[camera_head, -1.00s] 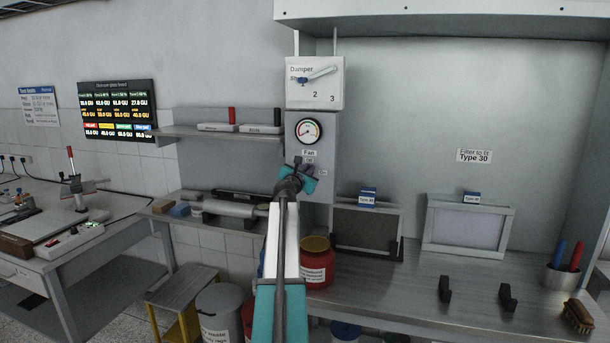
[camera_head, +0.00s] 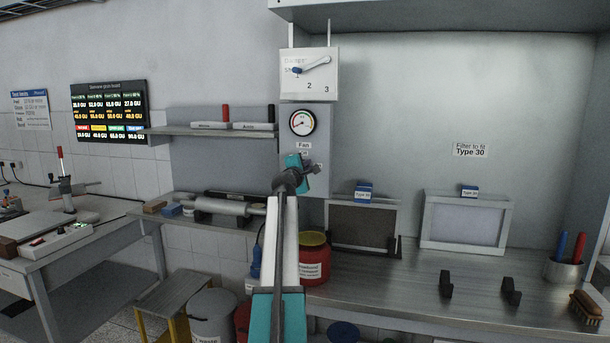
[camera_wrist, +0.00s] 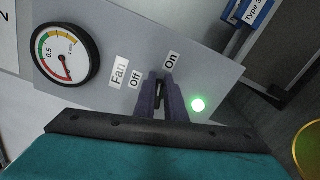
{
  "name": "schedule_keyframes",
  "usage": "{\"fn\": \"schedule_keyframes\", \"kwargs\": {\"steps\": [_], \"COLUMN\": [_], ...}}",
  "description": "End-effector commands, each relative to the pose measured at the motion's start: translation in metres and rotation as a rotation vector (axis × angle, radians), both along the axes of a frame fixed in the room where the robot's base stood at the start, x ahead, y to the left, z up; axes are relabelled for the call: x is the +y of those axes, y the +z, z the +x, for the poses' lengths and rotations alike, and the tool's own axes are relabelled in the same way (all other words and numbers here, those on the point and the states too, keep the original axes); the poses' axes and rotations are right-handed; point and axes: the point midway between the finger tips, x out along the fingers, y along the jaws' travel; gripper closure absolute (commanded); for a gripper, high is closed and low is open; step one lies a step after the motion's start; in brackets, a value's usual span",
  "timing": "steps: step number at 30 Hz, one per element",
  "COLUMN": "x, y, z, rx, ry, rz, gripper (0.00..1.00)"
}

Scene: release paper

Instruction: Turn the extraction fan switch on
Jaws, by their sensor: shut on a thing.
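The fan switch (camera_wrist: 160,88) is a small dark lever on the grey fan panel (camera_wrist: 205,65), between the labels "Off" (camera_wrist: 135,77) and "On" (camera_wrist: 172,60). My gripper (camera_wrist: 160,80) is shut on this lever, with one dark finger on each side. The fingers hide much of the lever, so its exact tilt is hard to tell. A green light (camera_wrist: 198,104) glows on the panel beside the switch. In the head view my gripper (camera_head: 308,166) is at the panel below the "Fan" label (camera_head: 304,146), hiding the switch.
A round gauge (camera_head: 302,122) sits above the switch, with a damper box and lever (camera_head: 310,75) above it. A red jar (camera_head: 313,257) and filter frames (camera_head: 465,221) stand on the bench below and to the right.

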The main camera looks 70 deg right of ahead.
Motion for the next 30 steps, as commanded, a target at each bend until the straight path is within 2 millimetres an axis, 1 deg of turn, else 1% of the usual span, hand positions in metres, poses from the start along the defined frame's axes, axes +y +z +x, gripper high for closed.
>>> {"fn": "schedule_keyframes", "kwargs": {"steps": [1, 6, 12, 18, 29, 30], "x": [-0.0021, -0.0018, -0.0015, -0.0013, -0.001, -0.001], "y": [-0.0031, -0.0039, -0.004, -0.0032, -0.0021, -0.0021], "z": [-0.0001, -0.0001, 0.0003, 0.0008, 0.0015, 0.0017], "rx": [-0.039, -0.155, -0.241, -0.275, -0.279, -0.279], "ry": [0.001, 0.003, 0.004, 0.005, 0.006, 0.007], "rz": [-0.003, 0.002, 0.007, 0.009, 0.009, 0.009], "gripper": [1.0, 1.0, 1.0, 1.0, 1.0, 0.83]}}
